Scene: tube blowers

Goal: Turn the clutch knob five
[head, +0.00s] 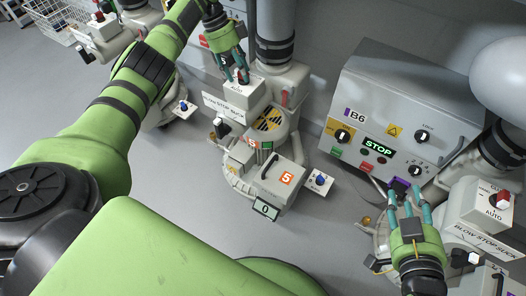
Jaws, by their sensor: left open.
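The tube blower unit marked 5 (269,180) stands in the middle of the head view, with an orange 5 on its lid. On its upper part is a white box marked AUTO (243,94).
A grey control panel marked B6 (385,105) with several knobs and a green STOP display stands at the right. Another blower with an AUTO box (488,207) is at the right edge. A wire basket (60,18) is at upper left. Grey floor is clear at left.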

